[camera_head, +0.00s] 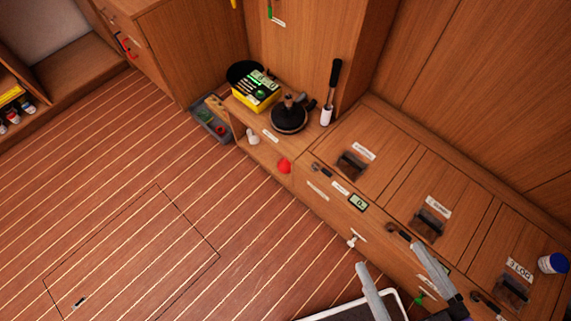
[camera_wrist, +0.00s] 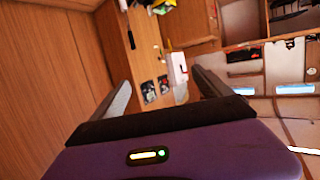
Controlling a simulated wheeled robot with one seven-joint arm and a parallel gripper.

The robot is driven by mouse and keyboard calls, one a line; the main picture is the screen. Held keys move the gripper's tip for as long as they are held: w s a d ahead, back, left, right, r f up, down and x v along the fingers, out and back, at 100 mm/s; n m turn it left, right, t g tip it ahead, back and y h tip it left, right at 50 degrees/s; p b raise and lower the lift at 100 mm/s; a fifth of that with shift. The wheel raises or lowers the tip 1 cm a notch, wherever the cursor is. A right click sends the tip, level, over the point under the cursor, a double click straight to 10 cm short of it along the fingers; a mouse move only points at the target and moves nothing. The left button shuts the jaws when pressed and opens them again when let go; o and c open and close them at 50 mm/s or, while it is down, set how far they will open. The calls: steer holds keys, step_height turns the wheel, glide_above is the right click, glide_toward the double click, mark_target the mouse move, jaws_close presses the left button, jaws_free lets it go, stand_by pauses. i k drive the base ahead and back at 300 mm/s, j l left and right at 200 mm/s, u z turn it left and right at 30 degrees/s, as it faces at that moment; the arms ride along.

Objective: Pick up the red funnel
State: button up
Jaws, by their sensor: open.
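A small red object (camera_head: 284,166), which looks like the red funnel, shows in the head view on the low ledge along the wooden cabinets, near the middle. My gripper (camera_head: 388,256) is at the lower right of the head view, well apart from the funnel. Its two grey fingers are spread with nothing between them. In the wrist view my gripper (camera_wrist: 160,82) is also open and empty. I cannot make out the funnel in the wrist view.
A small white item (camera_head: 252,136) is left of the funnel on the ledge. A yellow box (camera_head: 256,98) and a black round-based item (camera_head: 289,118) stand behind. A grey bin (camera_head: 211,124) is on the floor. Lidded lockers with handles run to the right. The planked floor (camera_head: 130,200) is largely clear.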

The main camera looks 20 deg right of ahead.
mark_target(284, 166)
steer(key=i+j, duration=0.4)
steer(key=i+j+z, duration=0.15)
steer(key=i+j, duration=0.6)
steer(key=j, duration=0.25)
steer(key=i+j+z, duration=0.1)
steer(key=i+j, duration=0.25)
steer(key=j, duration=0.15)
steer(key=i+j+z, duration=0.1)
steer(key=i+j, duration=0.25)
steer(key=j, duration=0.15)
